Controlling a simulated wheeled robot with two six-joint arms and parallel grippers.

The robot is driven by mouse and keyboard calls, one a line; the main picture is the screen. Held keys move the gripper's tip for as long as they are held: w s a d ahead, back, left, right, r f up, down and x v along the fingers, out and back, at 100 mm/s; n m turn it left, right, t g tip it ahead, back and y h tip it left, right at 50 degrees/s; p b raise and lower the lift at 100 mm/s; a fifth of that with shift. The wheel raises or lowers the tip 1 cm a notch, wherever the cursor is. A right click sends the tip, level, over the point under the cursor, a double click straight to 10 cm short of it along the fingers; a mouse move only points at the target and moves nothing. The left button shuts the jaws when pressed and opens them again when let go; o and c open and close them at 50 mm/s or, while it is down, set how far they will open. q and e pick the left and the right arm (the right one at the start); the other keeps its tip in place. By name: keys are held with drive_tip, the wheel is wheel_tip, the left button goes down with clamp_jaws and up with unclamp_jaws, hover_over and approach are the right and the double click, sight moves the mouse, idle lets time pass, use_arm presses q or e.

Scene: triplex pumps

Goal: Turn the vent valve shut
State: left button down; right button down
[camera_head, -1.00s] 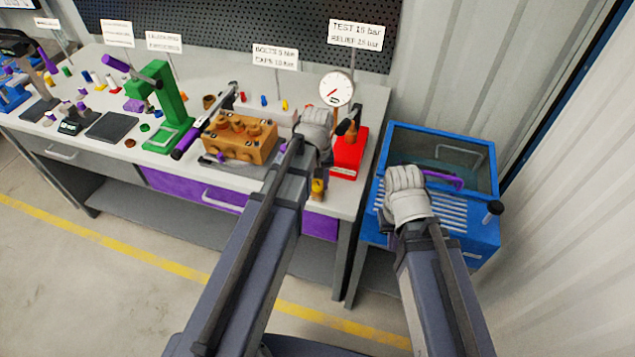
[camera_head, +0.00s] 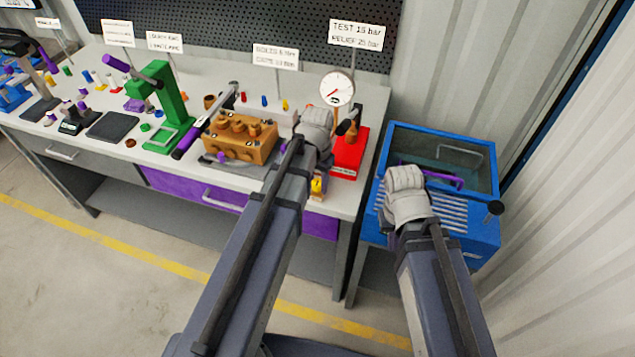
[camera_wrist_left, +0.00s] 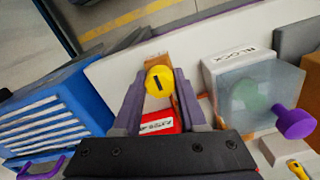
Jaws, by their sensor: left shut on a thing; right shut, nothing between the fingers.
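In the left wrist view, the yellow round vent valve knob (camera_wrist_left: 157,81) with a black line on its face sits between my left gripper's (camera_wrist_left: 160,92) two purple-grey fingers. The fingers are shut on it. In the head view, a yellow part (camera_head: 317,185) shows just below my left gripper (camera_head: 318,135), whose fingers are hidden by the wrist. The red base (camera_head: 350,152) stands right beside it, with the white gauge (camera_head: 337,89) above. My right gripper (camera_head: 405,182) is over the blue tank, its fingers mostly hidden; it is shut and empty.
The blue tank (camera_head: 470,235) with a purple handle (camera_head: 445,178) stands right of the bench. The tan pump block (camera_head: 238,140) is left of my left gripper. A clear box (camera_wrist_left: 258,95) with a purple knob (camera_wrist_left: 295,122) is close in the wrist view.

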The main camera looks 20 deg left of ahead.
idle(0.5)
use_arm(q)
drive_tip(key=shift+c, duration=2.3)
unclamp_jaws()
